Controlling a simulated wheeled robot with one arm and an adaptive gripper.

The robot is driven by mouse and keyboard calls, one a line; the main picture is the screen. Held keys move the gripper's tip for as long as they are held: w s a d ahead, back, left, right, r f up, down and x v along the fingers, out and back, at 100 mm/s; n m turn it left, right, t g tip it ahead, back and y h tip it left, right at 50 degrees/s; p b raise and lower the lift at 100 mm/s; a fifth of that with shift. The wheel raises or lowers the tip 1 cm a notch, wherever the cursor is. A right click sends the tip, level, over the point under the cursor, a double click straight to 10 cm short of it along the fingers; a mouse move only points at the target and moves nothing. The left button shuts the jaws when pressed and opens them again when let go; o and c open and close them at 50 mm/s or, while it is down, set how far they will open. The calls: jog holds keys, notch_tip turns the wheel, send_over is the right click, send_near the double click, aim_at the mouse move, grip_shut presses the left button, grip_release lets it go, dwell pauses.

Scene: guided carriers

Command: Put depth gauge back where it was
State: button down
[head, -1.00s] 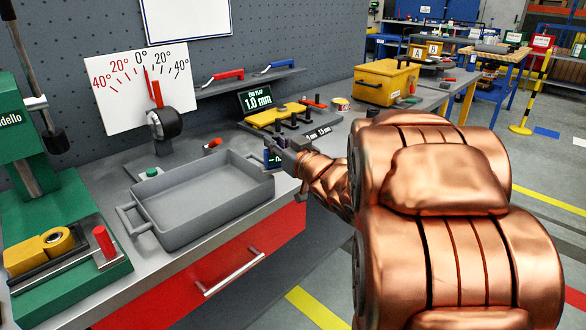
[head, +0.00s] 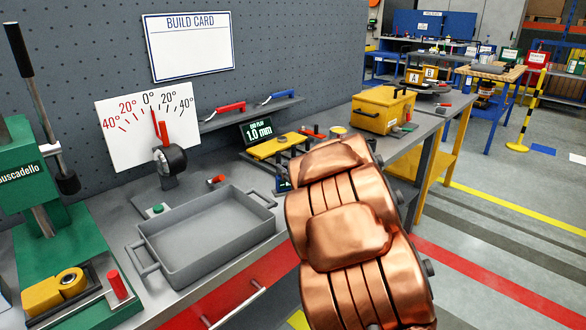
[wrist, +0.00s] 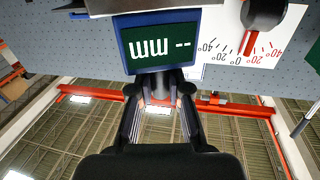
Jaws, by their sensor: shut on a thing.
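The depth gauge (wrist: 158,40), a blue-framed box with a dark green display reading "-- mm", appears upside down in the wrist view. It sits between the fingertips of my gripper (wrist: 160,82), which is shut on it. In the head view my copper arm covers most of the gripper. A small blue part of the gauge (head: 283,184) shows at the arm's left edge, over the bench near the grey tray's right end. Whether the gauge touches the bench cannot be told.
The empty grey tray (head: 150,256) stands on the bench. Behind the arm are a yellow fixture (head: 268,149) and an "END PLAY 1.0 mm" display (head: 257,131). A dial on a post (head: 172,160), green press (head: 35,190) and yellow box (head: 383,108) stand nearby.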

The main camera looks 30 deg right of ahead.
jog(key=w+d+f+p, duration=0.1)
jog(key=w+d+f, duration=0.3)
jog(key=d, duration=0.1)
jog(key=shift+w, duration=0.3)
dwell(0.4)
jog(key=shift+f, duration=0.7)
jog(key=c, duration=1.1)
grip_release()
jog(key=shift+r, duration=0.1)
jog(key=shift+r, duration=0.25)
jog(key=s, duration=0.8)
jog(key=s+b, duration=0.1)
jog(key=s, duration=0.3)
jog(key=shift+d+r, duration=0.2)
jog(key=shift+r, duration=0.1)
